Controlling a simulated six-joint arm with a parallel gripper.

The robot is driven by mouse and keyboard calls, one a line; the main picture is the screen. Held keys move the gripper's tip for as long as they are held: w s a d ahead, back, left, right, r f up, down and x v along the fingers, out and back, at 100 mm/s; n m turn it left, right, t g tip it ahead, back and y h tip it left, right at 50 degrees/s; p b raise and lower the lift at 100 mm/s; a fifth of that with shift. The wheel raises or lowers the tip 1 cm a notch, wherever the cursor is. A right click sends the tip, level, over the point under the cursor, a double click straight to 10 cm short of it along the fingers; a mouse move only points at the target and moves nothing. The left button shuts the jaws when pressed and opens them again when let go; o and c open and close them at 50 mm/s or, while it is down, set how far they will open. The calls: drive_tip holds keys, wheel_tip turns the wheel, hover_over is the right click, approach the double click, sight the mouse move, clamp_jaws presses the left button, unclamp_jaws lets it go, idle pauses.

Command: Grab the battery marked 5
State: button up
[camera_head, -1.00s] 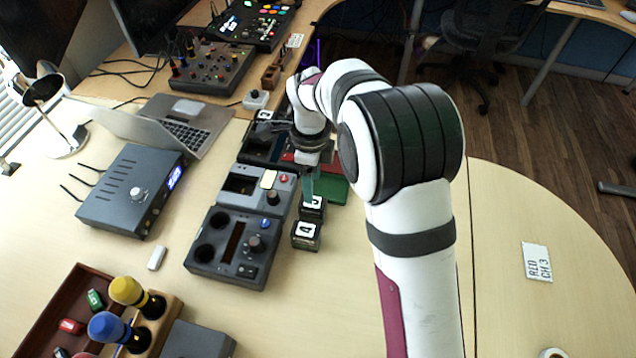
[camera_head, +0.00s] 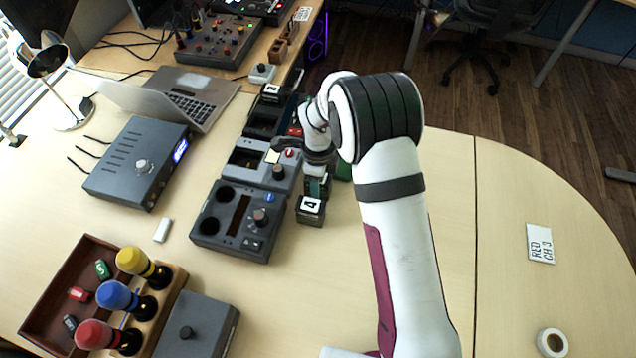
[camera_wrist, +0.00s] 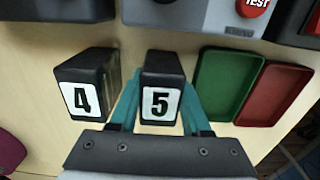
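The battery marked 5 (camera_wrist: 160,103) is a dark block with a white label, in the middle of the wrist view. My gripper (camera_wrist: 161,92) has its two teal fingers on either side of it, with narrow gaps showing beside the label, so it looks open around the block. In the head view my gripper (camera_head: 318,183) is low over the table and mostly hides this battery. The battery marked 4 (camera_wrist: 83,98) stands just to the left in the wrist view. It also shows in the head view (camera_head: 310,211), nearer the camera.
A green tray (camera_wrist: 222,84) and a red tray (camera_wrist: 272,93) lie right of battery 5 in the wrist view. A grey device with two round wells (camera_head: 236,219) stands left of the batteries.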

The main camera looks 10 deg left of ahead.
clamp_jaws()
drive_tip(key=shift+r, duration=0.15)
